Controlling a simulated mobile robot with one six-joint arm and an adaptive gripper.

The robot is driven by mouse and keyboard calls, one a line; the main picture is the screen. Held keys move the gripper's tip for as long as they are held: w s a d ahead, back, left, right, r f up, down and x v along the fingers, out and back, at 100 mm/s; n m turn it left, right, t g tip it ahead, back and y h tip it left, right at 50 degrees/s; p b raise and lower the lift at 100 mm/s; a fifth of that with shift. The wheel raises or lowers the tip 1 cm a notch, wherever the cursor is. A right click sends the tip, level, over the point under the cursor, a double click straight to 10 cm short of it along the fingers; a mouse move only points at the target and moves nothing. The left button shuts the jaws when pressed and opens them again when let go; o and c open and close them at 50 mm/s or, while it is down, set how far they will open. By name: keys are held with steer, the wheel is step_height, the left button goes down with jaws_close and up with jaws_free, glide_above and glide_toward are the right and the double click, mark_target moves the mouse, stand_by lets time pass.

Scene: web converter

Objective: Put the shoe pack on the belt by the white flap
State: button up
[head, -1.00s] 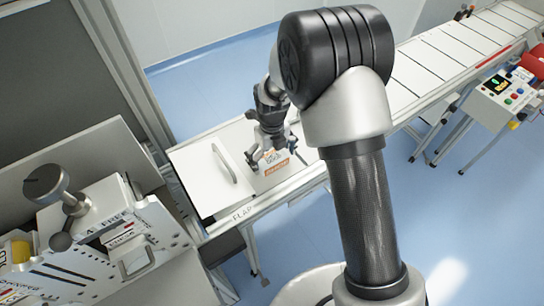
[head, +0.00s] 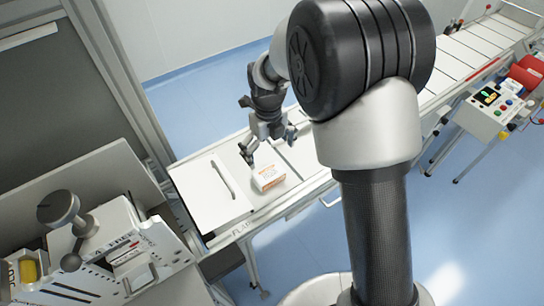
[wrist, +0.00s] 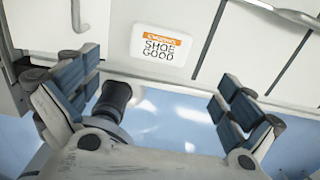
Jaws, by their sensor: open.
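The shoe pack (head: 268,177) is a small white box with an orange band. In the head view it lies on the belt (head: 291,185), just right of the white flap (head: 207,196) with its grey handle. In the wrist view the pack (wrist: 155,47) shows its face with "SHOE GOOD" lettering, and it is apart from the fingers. My gripper (head: 268,146) is above and behind the pack in the head view. Its blue-padded fingers (wrist: 155,100) are wide apart with nothing between them.
The slatted conveyor (head: 465,55) runs to the upper right. A control box with buttons (head: 495,105) and a red item (head: 528,75) stand beside it. A machine with a knob (head: 60,210) is at lower left. Blue floor lies around the conveyor.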

steer(key=s+d+r+n+t, duration=0.1)
steer(key=s+d+r+n, duration=0.35)
steer(key=r+n, duration=0.3)
steer(key=s+d+r+n+t, duration=0.1)
steer(key=s+d+r+n, duration=0.4)
steer(key=r, duration=0.4)
steer(key=s+d+r+n+t, duration=0.1)
steer(key=s+d+n, duration=0.1)
steer(key=s+n, duration=0.6)
steer(key=s+d+r+n+t, duration=0.1)
steer(key=s+d+r+n, duration=0.1)
steer(key=s+n, duration=0.6)
steer(key=shift+s+d+r+n+t, duration=0.15)
steer(key=shift+d+r+n+t, duration=0.05)
steer(key=shift+d+n+t, duration=0.2)
